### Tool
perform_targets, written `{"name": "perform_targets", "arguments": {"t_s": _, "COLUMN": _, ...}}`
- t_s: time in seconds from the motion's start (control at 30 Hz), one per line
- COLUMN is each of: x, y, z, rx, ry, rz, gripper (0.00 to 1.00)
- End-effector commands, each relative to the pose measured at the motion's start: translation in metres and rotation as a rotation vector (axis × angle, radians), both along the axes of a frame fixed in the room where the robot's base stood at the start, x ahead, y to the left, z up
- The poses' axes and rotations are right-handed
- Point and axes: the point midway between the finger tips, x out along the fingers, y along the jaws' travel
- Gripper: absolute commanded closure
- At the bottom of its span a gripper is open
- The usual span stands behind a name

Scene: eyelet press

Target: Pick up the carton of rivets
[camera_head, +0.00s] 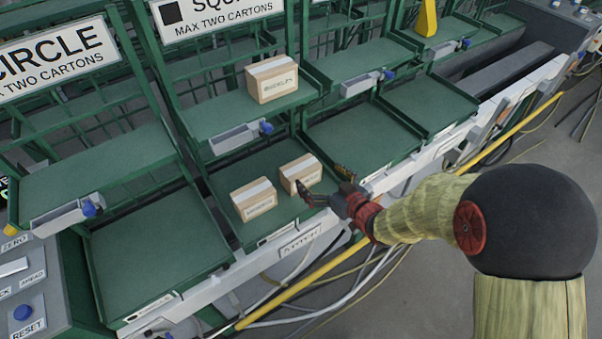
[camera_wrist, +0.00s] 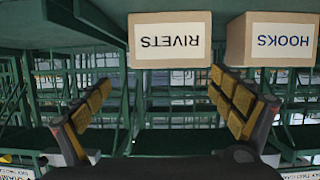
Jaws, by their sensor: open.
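The carton of rivets (camera_wrist: 170,58) is a tan box with a white label reading RIVETS, upside down in the wrist view. In the head view it appears to be the right-hand carton (camera_head: 299,173) of two on a lower green shelf; its label is too small to read there. My gripper (camera_head: 323,183) is open and empty, just in front of that carton at the shelf's front edge. In the wrist view both fingers (camera_wrist: 160,92) show, with the carton ahead between and beyond the tips, apart from them.
A HOOKS carton (camera_wrist: 268,42) stands beside the rivets, left of it in the head view (camera_head: 254,198). A BUCKLES carton (camera_head: 272,78) sits on the shelf above. Green rack posts and shelf lips surround the bay. The lower shelf at left (camera_head: 155,245) is empty.

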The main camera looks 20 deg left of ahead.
Motion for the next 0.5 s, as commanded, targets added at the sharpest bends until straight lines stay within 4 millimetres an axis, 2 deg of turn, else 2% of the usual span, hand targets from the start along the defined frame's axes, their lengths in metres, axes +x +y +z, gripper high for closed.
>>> {"name": "perform_targets", "arguments": {"t_s": 0.13, "x": -0.003, "y": 0.014, "z": -0.007, "rx": 0.027, "ry": -0.004, "rz": 0.031, "gripper": 0.0}}
{"name": "perform_targets", "arguments": {"t_s": 0.5, "x": 0.016, "y": 0.039, "z": -0.017, "rx": 0.027, "ry": -0.004, "rz": 0.031, "gripper": 0.0}}
